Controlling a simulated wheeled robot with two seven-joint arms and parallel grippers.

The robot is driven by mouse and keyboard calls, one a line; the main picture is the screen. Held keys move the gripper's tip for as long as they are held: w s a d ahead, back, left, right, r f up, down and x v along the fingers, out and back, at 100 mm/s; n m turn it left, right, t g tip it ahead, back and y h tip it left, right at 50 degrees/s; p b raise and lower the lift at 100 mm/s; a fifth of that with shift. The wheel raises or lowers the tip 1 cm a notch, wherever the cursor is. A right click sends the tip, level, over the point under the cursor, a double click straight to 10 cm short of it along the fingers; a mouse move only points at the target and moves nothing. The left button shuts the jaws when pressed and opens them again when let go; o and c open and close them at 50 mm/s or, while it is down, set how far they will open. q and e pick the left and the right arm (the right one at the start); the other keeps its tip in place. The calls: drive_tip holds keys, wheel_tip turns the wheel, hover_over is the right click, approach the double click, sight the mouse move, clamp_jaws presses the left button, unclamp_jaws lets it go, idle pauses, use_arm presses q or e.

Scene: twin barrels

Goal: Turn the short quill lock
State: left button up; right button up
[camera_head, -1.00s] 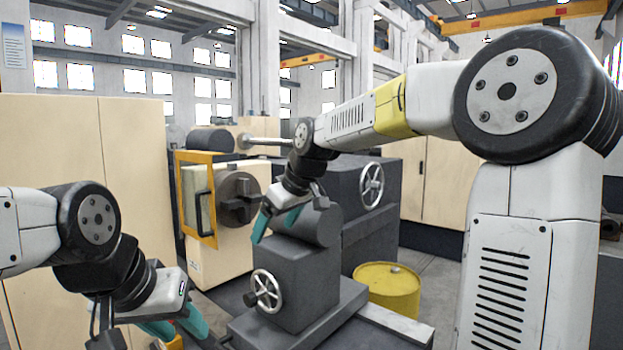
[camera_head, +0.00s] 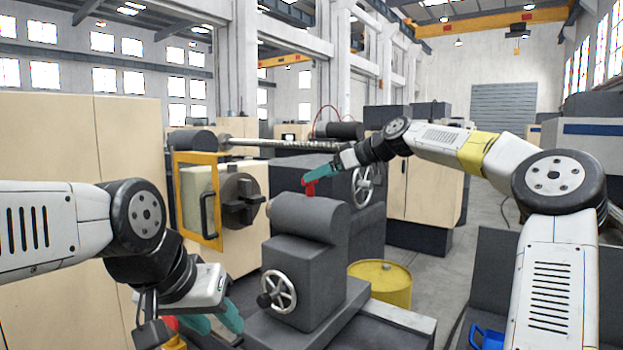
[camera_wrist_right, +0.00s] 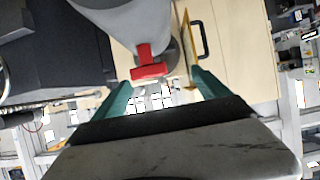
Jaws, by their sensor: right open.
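The red quill lock (camera_head: 309,187) stands on top of the grey tailstock barrel (camera_head: 312,219) in the head view. My right gripper (camera_head: 318,175) is at it, coming in from the right above the barrel. In the right wrist view the red lock (camera_wrist_right: 148,66) shows as a T-shaped handle in front of the grey barrel. The right gripper (camera_wrist_right: 160,80) is open there, with the lock between its teal fingers and a gap on both sides. My left gripper (camera_head: 218,325) is low at the lower left, its teal fingers apart. I see nothing between them.
A spoked handwheel (camera_head: 278,291) sticks out of the tailstock front. A chuck (camera_head: 241,200) with a yellow-framed guard (camera_head: 198,200) stands behind left. A yellow drum (camera_head: 380,284) stands to the right. A red part (camera_head: 169,322) lies partly hidden beside my left gripper.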

sight(310, 186)
drive_tip(key=shift+w+d+r+y, duration=0.15)
drive_tip(key=shift+w+d+r, duration=0.15)
drive_tip(key=shift+d, duration=0.2)
drive_tip(key=shift+w+d+r+y, duration=0.15)
drive_tip(key=shift+w+d, duration=0.2)
drive_tip(key=shift+d, duration=0.1)
drive_tip(key=x, duration=0.7)
drive_tip(key=shift+w+a, duration=0.2)
drive_tip(key=shift+w, duration=0.05)
drive_tip(key=c, duration=1.4)
drive_tip(key=shift+t, duration=0.3)
